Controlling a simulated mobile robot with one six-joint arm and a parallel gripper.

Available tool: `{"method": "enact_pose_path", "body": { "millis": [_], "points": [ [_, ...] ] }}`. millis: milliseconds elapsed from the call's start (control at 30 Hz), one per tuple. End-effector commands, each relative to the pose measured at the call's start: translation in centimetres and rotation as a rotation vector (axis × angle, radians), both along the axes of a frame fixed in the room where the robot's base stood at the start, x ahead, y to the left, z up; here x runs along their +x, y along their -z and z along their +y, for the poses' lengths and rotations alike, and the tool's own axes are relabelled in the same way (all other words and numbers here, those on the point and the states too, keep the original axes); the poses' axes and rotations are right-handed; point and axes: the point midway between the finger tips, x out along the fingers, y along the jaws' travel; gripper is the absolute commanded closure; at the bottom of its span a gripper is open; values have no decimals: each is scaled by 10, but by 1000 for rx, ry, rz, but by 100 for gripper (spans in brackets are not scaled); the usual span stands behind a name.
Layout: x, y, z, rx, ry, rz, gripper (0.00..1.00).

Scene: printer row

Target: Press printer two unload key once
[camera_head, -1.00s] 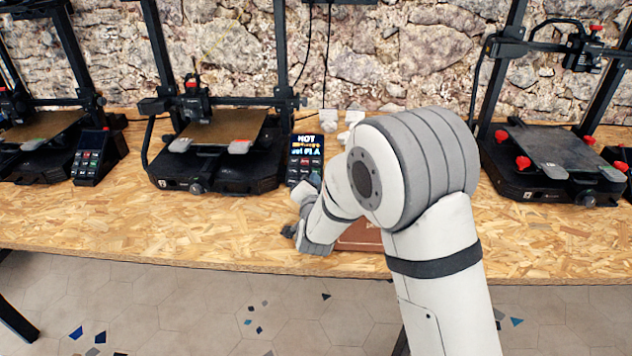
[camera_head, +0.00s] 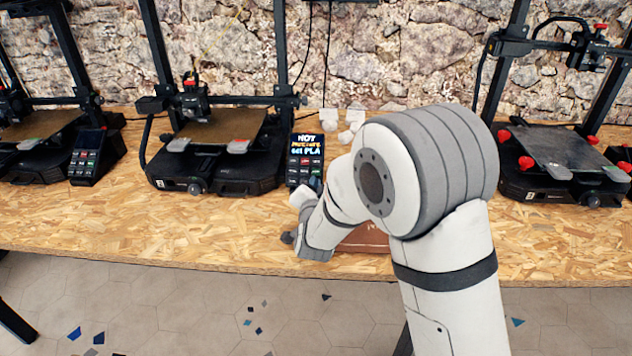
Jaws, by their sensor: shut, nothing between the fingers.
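Three printers stand in a row on the table; no printer number is legible. The middle printer (camera_head: 213,150) has a control box (camera_head: 304,160) at its right, with a lit screen showing colored text, including "PLA", above rows of small keys. One key is red, and the key labels are too small to read. My wrist bends down in front of this box.
The left printer (camera_head: 45,145) has its own control box (camera_head: 92,160) with a dark screen. The right printer (camera_head: 560,165) stands beyond my arm. Small white pieces (camera_head: 345,120) lie behind the arm. A brown object (camera_head: 365,238) is partly hidden under it. The wooden table (camera_head: 150,225) is clear at front left.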

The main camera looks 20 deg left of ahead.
Motion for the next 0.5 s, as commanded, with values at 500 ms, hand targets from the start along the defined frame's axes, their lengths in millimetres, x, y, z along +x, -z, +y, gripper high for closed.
{"method": "enact_pose_path", "body": {
  "millis": [500],
  "points": [
    [-18, -31, -4, 10, 1, -9, 100]
  ]
}}
